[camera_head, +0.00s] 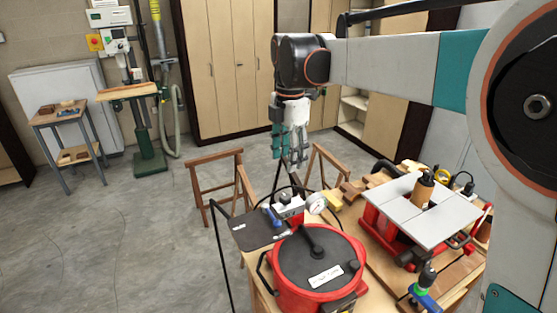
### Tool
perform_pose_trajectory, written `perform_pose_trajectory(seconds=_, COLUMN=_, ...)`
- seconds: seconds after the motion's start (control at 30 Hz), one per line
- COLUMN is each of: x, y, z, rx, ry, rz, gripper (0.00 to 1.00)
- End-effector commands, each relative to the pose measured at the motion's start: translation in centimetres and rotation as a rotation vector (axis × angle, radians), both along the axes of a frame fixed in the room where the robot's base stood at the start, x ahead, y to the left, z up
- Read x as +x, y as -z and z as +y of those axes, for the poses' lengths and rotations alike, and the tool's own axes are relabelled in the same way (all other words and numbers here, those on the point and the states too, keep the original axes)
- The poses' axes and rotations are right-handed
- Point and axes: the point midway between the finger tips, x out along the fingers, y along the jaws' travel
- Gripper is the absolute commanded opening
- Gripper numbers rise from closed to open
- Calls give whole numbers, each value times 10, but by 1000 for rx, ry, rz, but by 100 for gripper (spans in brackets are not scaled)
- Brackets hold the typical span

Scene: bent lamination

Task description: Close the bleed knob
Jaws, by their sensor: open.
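My gripper (291,160) hangs pointing down from the arm, open and empty, in the upper middle of the head view. Below it, at the back of the bench, is a small grey-white valve block (288,206) with a round white dial gauge (316,203) at its right. A small blue part (272,216) lies or sits just left of the block. The bleed knob is too small to tell apart for certain among these parts. The gripper is above them and apart from them.
A red pot (318,292) with a black lid stands in front of the block. A red table machine with a grey top (400,212) is at right. A dark mat (252,236) lies at left. Wooden trestles (212,160) stand behind.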

Motion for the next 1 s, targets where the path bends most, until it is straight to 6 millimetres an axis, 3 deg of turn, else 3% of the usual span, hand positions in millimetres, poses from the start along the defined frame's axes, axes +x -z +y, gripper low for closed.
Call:
perform_pose_trajectory(seconds=0.1, x=7, y=-6, z=5, rx=-4, ry=-53, rz=14, gripper=48)
perform_pose_trajectory(seconds=0.27, x=8, y=8, z=5, rx=-4, ry=-66, rz=18, gripper=48)
perform_pose_trajectory(seconds=0.8, x=7, y=107, z=5, rx=-3, ry=-63, rz=17, gripper=48)
perform_pose_trajectory(seconds=1.0, x=7, y=127, z=5, rx=-3, ry=-63, rz=17, gripper=48)
